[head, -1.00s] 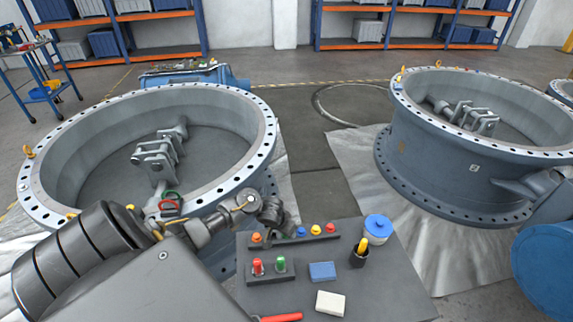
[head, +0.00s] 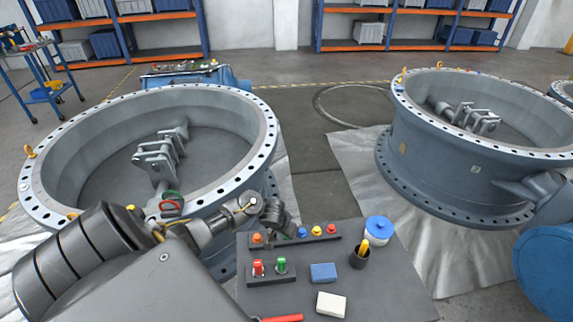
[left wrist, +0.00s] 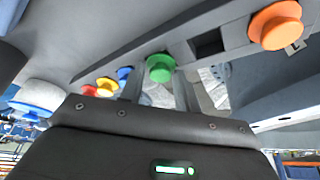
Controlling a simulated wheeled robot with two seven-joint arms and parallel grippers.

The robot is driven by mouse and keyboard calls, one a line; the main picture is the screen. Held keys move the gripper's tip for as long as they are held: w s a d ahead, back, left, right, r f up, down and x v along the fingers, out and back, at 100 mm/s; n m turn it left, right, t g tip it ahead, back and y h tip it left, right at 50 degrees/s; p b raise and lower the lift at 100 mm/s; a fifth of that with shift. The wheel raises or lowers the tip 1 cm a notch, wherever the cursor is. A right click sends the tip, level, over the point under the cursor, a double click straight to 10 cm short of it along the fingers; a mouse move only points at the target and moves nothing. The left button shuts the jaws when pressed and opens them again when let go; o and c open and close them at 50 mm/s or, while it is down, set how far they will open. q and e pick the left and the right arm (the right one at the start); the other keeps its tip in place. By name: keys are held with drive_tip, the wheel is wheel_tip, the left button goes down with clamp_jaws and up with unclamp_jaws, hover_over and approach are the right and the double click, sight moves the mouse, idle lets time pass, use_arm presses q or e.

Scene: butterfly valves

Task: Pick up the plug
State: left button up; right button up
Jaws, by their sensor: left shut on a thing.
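A row of coloured plugs stands on a dark strip (head: 330,238) on the grey table: an orange plug (head: 257,237), a blue plug (head: 302,232), a yellow plug (head: 316,231) and a red plug (head: 331,228). My left gripper (head: 280,226) points down over the strip between the orange and blue plugs. In the left wrist view a green plug (left wrist: 160,67) sits between its fingers, and the gripper is shut on it. An empty square hole (left wrist: 207,45) shows beside the green plug. The gripper hides this plug in the head view. My right gripper is out of view.
In front of the strip stand a small block (head: 272,274) with red and green pieces, a blue block (head: 323,273) and a white block (head: 331,304). A dark cup (head: 359,259) and a blue-lidded jar (head: 377,231) are at right. A large valve ring (head: 262,150) stands close behind-left.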

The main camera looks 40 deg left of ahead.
use_arm(q)
drive_tip(key=shift+r, duration=0.45)
wheel_tip(320, 180, up, 3)
drive_tip(key=shift+f+p, duration=0.2)
drive_tip(key=shift+p, duration=0.4)
drive_tip(key=s+a+r+p, duration=0.2)
drive_tip(key=s+r+p, duration=0.2)
drive_tip(key=s+r, duration=0.5)
drive_tip(key=s, duration=0.4)
drive_tip(key=shift+s+a+r, duration=0.15)
drive_tip(key=shift+s+a, duration=0.25)
